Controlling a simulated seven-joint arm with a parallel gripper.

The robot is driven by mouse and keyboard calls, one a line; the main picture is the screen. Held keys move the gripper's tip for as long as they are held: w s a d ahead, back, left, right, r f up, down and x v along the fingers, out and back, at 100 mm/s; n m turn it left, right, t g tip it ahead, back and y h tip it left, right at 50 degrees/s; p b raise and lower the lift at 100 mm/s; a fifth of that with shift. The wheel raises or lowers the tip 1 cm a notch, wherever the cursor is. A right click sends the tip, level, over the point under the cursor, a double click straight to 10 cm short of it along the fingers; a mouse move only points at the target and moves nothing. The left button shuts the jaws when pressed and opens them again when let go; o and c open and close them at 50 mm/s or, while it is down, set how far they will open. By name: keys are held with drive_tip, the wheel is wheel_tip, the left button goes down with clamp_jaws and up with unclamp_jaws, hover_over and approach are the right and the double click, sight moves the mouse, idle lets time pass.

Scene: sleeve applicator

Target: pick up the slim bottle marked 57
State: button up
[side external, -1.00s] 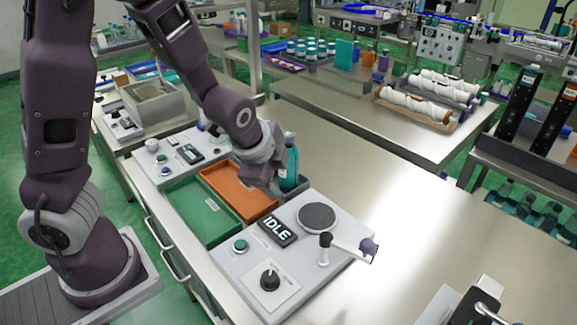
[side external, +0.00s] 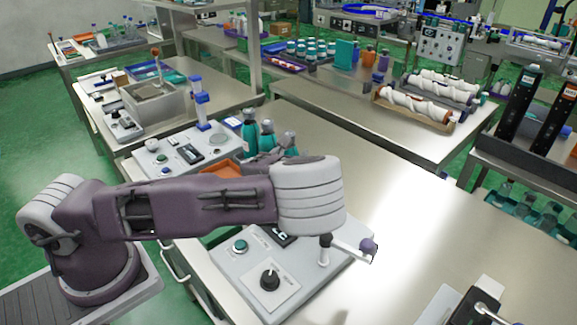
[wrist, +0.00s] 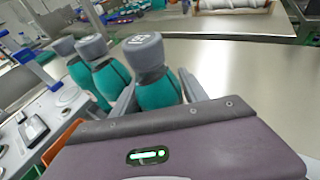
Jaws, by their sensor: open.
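Three teal bottles with grey caps stand in a row in the wrist view: a near one (wrist: 158,93), a middle one (wrist: 112,80) and a far one (wrist: 90,84). The near cap (wrist: 143,50) carries a mark on top that I cannot read for sure, so I cannot tell which bottle is 57. My gripper (wrist: 158,90) is open, with one finger on each side of the near bottle; I cannot tell whether they touch it. In the side view the far bottle (side external: 250,132) and middle bottle (side external: 267,139) show behind my gripper (side external: 272,160), and the near cap (side external: 288,139) shows at its tip.
An orange tray (side external: 222,169) lies left of my gripper, mostly hidden by my arm. A control panel (side external: 225,270) with a knob and a lever stands in front. A blue stand (side external: 201,105) rises behind the tray.

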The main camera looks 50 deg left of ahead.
drive_tip(key=shift+w+a+f, duration=0.15)
drive_tip(key=shift+w+a, duration=0.1)
drive_tip(key=shift+w, duration=0.05)
clamp_jaws()
